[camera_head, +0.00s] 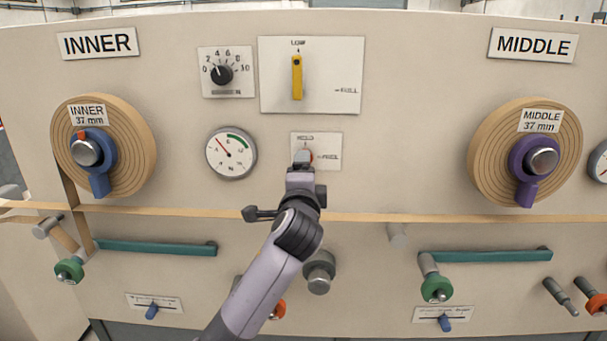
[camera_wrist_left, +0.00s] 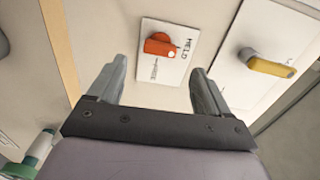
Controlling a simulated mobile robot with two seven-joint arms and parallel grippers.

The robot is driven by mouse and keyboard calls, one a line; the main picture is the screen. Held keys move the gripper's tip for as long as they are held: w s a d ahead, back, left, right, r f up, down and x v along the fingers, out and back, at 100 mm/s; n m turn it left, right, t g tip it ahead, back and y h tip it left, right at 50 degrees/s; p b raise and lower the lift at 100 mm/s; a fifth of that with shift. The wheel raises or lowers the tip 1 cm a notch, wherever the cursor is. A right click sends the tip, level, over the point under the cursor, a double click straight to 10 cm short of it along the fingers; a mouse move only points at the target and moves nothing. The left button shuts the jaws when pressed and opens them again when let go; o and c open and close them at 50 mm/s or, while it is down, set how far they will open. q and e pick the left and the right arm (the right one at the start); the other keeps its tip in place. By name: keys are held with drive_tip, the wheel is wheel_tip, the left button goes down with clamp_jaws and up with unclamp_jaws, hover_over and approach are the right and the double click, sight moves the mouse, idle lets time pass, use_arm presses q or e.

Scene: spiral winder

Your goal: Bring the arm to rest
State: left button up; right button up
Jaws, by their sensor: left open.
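My left gripper (camera_head: 302,172) reaches up from the bottom of the head view, in front of the small HELD/FREE plate. In the left wrist view the gripper (camera_wrist_left: 158,92) is open, with its two fingers apart and nothing between them. The red-orange knob (camera_wrist_left: 160,45) on its white plate (camera_wrist_left: 176,28) lies beyond the fingertips, apart from them. In the head view the gripper hides most of that knob. My right gripper is not in view.
Above is a yellow lever (camera_head: 297,78), upright at LOW. The INNER reel (camera_head: 135,140) stands left and the MIDDLE reel (camera_head: 485,150) right. A dial (camera_head: 222,74), a gauge (camera_head: 231,153), teal bars (camera_head: 155,248) and a grey knob (camera_head: 319,275) protrude nearby. A tan strip (camera_head: 400,217) crosses the panel.

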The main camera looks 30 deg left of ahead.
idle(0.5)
use_arm(q)
drive_tip(key=s+d+f+g+h, duration=0.1)
drive_tip(key=s+d+f+h, duration=0.15)
drive_tip(key=f, duration=0.45)
drive_tip(key=s+d+f+n+h, duration=0.1)
drive_tip(key=s+d+f+h, duration=0.15)
drive_tip(key=f, duration=0.55)
drive_tip(key=s+d+f+g+h, duration=0.1)
drive_tip(key=s+d+f+h, duration=0.15)
drive_tip(key=f, duration=0.45)
drive_tip(key=s+d+f+n+g+h, duration=0.1)
drive_tip(key=s+d+f+n+h, duration=0.1)
drive_tip(key=s+d+f+n, duration=0.2)
drive_tip(key=s+d+f+n+g+h, duration=0.2)
drive_tip(key=s+d+f+n, duration=0.2)
drive_tip(key=s+f, duration=0.6)
drive_tip(key=s+p, duration=0.1)
drive_tip(key=s, duration=0.5)
drive_tip(key=shift+s+f, duration=0.35)
